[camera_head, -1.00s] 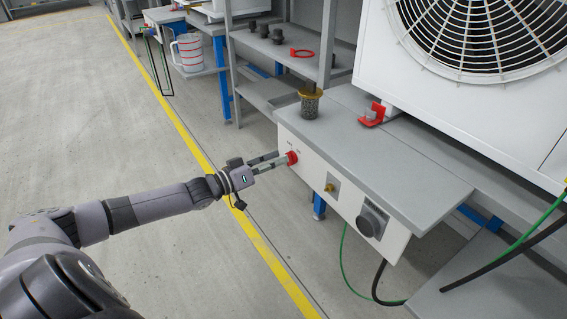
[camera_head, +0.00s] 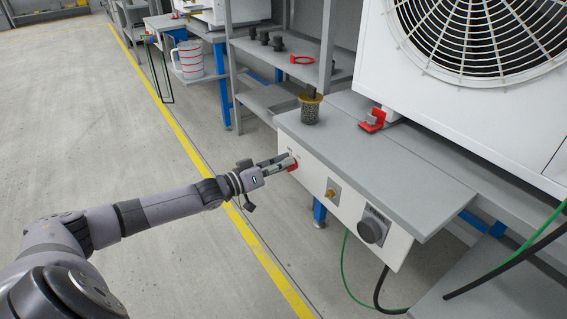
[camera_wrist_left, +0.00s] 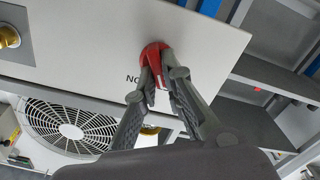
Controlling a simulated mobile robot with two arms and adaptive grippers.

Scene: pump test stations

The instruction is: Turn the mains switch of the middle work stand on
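The mains switch is a red rotary knob (camera_head: 293,166) at the left end of the white front panel (camera_head: 318,181) of the work stand. In the left wrist view the red knob (camera_wrist_left: 152,52) stands out from the panel, with part of a printed label beside it. My left gripper (camera_head: 286,164) is at the knob. In the left wrist view its two fingertips (camera_wrist_left: 158,68) are closed on the knob's red handle, one on each side. The fingers hide part of the knob. My right gripper is not in view.
The panel also carries a brass fitting (camera_head: 331,191) and a large dark round socket (camera_head: 372,229). A gold-rimmed strainer (camera_head: 311,107) and a red bracket (camera_head: 373,120) stand on the grey top. Green and black cables hang below. Open floor lies to the left.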

